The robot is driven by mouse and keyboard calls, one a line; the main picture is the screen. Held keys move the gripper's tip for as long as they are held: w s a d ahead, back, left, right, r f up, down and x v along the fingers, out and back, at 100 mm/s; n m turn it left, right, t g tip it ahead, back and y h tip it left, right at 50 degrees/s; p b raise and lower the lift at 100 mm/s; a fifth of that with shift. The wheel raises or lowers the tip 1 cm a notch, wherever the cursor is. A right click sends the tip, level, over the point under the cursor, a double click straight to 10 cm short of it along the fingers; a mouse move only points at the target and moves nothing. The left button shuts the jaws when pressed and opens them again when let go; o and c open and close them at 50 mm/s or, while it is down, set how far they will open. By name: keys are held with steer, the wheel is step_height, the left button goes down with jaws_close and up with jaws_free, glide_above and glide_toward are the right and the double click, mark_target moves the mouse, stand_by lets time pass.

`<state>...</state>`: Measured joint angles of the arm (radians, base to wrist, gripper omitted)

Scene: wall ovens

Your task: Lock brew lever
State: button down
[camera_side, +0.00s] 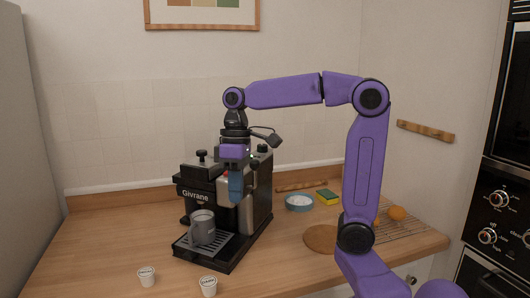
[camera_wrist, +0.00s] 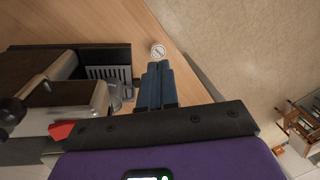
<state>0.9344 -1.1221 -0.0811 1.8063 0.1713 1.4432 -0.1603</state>
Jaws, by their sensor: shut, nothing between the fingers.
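The black and silver coffee machine (camera_side: 258,195) stands on the wooden counter; its body also fills the left of the wrist view (camera_wrist: 75,97). A black knob (camera_side: 202,154) stands up on top of its front part and appears to belong to the brew lever. In the wrist view a dark knob on a metal rod (camera_wrist: 12,111) shows at the left edge. A red part (camera_wrist: 62,130) is beside it, partly cut off by my gripper body. My gripper (camera_side: 236,201) points down beside the machine's front, its blue fingers (camera_wrist: 159,66) together and empty. It appears apart from the knob.
A grey mug (camera_side: 202,229) stands on the drip tray (camera_side: 216,248). White pods (camera_side: 147,276) (camera_side: 208,286) are on the counter in front. A blue bowl (camera_side: 299,203), a sponge (camera_side: 327,196) and a round board (camera_side: 321,238) lie to the right.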

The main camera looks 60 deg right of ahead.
mark_target(253, 163)
steer(key=w+d+r+m, duration=0.1)
steer(key=d+r, duration=0.1)
steer(key=d, duration=0.2)
steer(key=w+d+r+m+y, duration=0.1)
steer(key=d+r+m, duration=0.1)
steer(key=d, duration=0.3)
steer(key=w+d+r+m+t, duration=0.1)
steer(key=d+r, duration=0.2)
steer(key=d, duration=0.2)
steer(key=shift+w+r+m, duration=0.2)
steer(key=shift+r+m, duration=0.1)
steer(key=shift+r, duration=0.05)
steer(key=s+d+r+m, duration=0.1)
steer(key=s+d+r, duration=0.1)
steer(key=d, duration=0.3)
steer(key=s+d+r+m+t, duration=0.1)
steer(key=s+d+r, duration=0.1)
steer(key=d, duration=0.4)
steer(key=shift+s+r+m+y, duration=0.2)
steer(key=shift+r+m+y, duration=0.15)
steer(key=shift+r, duration=0.4)
steer(key=shift+f, duration=0.1)
